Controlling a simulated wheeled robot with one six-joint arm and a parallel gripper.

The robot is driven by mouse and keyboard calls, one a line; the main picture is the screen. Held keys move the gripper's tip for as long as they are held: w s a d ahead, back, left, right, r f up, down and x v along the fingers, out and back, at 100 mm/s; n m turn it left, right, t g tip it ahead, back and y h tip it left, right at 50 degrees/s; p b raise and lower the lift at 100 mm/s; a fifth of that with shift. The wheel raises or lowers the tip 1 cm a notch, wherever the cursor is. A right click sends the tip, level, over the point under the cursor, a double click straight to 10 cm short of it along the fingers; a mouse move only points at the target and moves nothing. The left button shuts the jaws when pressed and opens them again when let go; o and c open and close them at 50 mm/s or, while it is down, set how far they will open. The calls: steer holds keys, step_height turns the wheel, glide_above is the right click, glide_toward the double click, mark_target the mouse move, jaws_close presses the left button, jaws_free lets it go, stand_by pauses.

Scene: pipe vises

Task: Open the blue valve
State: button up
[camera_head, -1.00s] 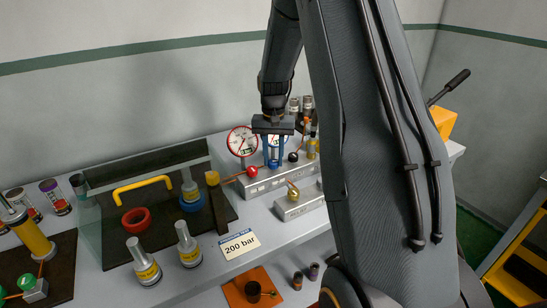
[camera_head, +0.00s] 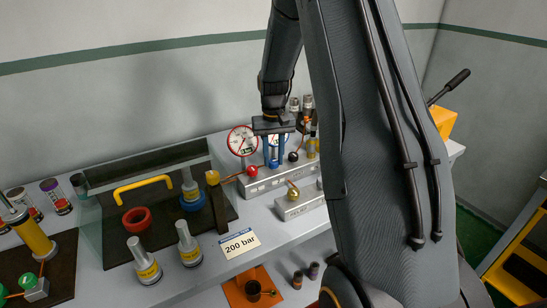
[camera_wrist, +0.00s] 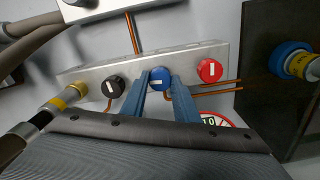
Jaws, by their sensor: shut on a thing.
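The blue valve is a round blue knob with a white bar on its face, seen in the wrist view (camera_wrist: 159,78), between a black knob (camera_wrist: 115,87) and a red knob (camera_wrist: 209,70) on a silver manifold block (camera_wrist: 190,60). My gripper (camera_wrist: 160,88) has its two blue fingers on either side of the blue knob and is shut on it. In the head view my gripper (camera_head: 273,160) points down at the manifold (camera_head: 262,184), with the blue knob mostly hidden between the fingers. The white bar looks upright in the wrist view.
A pressure gauge (camera_head: 242,140) stands behind the manifold. A smaller silver block with a brass knob (camera_head: 293,194) sits in front. A clear guard (camera_head: 150,165) stands left over a dark mat. A "200 bar" card (camera_head: 239,245) lies on the bench front.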

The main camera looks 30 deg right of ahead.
mark_target(273, 161)
steer(key=o, duration=1.1)
steer(key=shift+c, duration=0.2)
steer(key=shift+r, duration=0.1)
step_height(273, 161, up, 8)
steer(key=shift+f+b, duration=0.15)
steer(key=shift+b, duration=1)
steer(key=s+a+f+n, duration=0.1)
steer(key=s+a+f, duration=0.1)
steer(key=s+a, duration=0.6)
steer(key=s+a+f+n+t, duration=0.1)
steer(key=s+a+f+n, duration=0.1)
steer(key=s+a, duration=0.7)
steer(key=s+f, duration=0.1)
steer(key=s, duration=0.5)
